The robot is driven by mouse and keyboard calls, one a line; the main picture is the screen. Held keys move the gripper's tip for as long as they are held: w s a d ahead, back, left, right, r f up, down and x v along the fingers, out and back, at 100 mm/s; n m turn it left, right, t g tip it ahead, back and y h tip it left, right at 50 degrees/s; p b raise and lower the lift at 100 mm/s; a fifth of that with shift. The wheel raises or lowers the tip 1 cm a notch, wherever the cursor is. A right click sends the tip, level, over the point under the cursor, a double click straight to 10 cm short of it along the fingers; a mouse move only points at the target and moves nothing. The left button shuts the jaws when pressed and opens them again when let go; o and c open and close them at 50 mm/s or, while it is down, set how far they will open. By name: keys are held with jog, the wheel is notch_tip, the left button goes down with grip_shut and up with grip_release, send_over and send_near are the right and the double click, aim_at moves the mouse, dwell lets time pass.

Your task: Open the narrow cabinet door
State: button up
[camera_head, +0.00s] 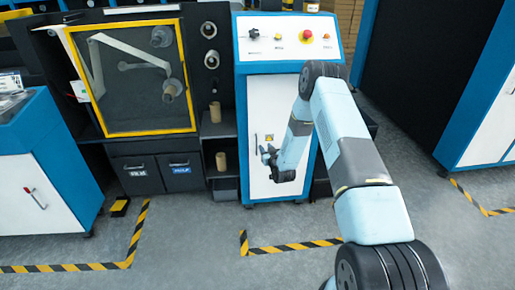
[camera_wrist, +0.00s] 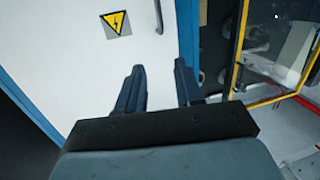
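The narrow cabinet (camera_head: 240,120) has a blue frame and a white door (camera_head: 268,95), which looks shut. In the wrist view the door (camera_wrist: 70,50) fills the left and middle. A thin grey handle (camera_wrist: 158,15) shows near the door's edge at the top, cut off by the picture border. A yellow warning sign (camera_wrist: 116,24) is on the door. My gripper (camera_head: 266,155) is in front of the door, near the sign's height. In the wrist view my gripper (camera_wrist: 159,68) has its two fingers apart, with nothing between them. The handle lies beyond the fingertips, apart from them.
A machine with a yellow-framed window (camera_head: 132,80) stands left of the cabinet, with small rolls on the shelf between. A blue-and-white cabinet (camera_head: 40,170) is at far left, another unit (camera_head: 490,130) at right. The floor in front is clear, with striped tape (camera_head: 290,246).

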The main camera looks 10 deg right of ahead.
notch_tip(320, 180, down, 6)
jog(key=s+t, duration=0.1)
jog(key=s, duration=0.1)
jog(key=x, duration=1.3)
jog(key=shift+w+f+m, duration=0.2)
jog(key=shift+w+m, duration=0.05)
jog(key=shift+m, duration=0.05)
jog(key=shift+a, duration=0.15)
grip_shut()
dwell(0.8)
